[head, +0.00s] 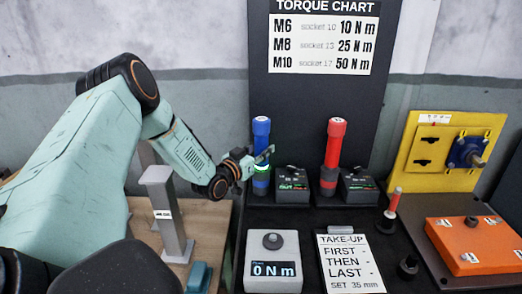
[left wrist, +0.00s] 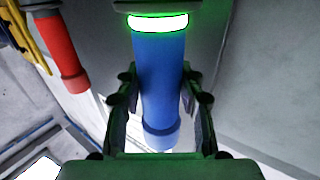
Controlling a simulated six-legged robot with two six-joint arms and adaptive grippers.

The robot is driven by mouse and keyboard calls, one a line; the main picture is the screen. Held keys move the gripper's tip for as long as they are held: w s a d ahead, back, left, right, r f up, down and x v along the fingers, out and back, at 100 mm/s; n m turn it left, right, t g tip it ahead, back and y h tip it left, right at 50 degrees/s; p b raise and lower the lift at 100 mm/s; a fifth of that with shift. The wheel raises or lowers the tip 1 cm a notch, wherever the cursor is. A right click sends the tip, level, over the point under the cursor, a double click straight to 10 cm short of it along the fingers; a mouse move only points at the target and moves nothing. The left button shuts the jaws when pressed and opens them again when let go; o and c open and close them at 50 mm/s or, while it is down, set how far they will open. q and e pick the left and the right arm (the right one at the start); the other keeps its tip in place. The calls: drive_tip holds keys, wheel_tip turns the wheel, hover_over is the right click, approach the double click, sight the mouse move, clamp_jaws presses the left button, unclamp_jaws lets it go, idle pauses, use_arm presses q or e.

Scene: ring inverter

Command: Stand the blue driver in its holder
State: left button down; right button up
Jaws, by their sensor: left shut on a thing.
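The blue driver (head: 261,130) stands upright at the left of the black bench, with a green glowing ring below its blue grip. My left gripper (head: 259,160) is shut on it around the grip, just above the ring. In the left wrist view the blue driver (left wrist: 162,70) lies between the two fingers, its lit ring at the top of the picture. The driver's lower part (head: 260,186) sits beside a black box with a green display (head: 292,184). Whether its foot rests in the holder or hangs just above is hard to tell. My right gripper is not in view.
A red driver (head: 333,145) stands to the right beside a similar black box (head: 357,186). In front are a grey torque tester (head: 273,271) reading 0 N m and a take-up card (head: 348,262). A grey post (head: 168,215) stands left. An orange block (head: 478,243) lies right.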

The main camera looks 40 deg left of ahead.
use_arm(q)
drive_tip(key=c, duration=1)
unclamp_jaws()
drive_tip(key=shift+o, duration=1.2)
drive_tip(key=shift+s+f, duration=0.1)
drive_tip(key=shift+f, duration=0.1)
drive_tip(key=shift+s+d+r, duration=0.1)
drive_tip(key=shift+s, duration=1.4)
drive_tip(key=shift+s+d+r, duration=0.1)
drive_tip(key=shift+s, duration=1.4)
drive_tip(key=shift+s+d, duration=0.2)
drive_tip(key=shift+s, duration=0.45)
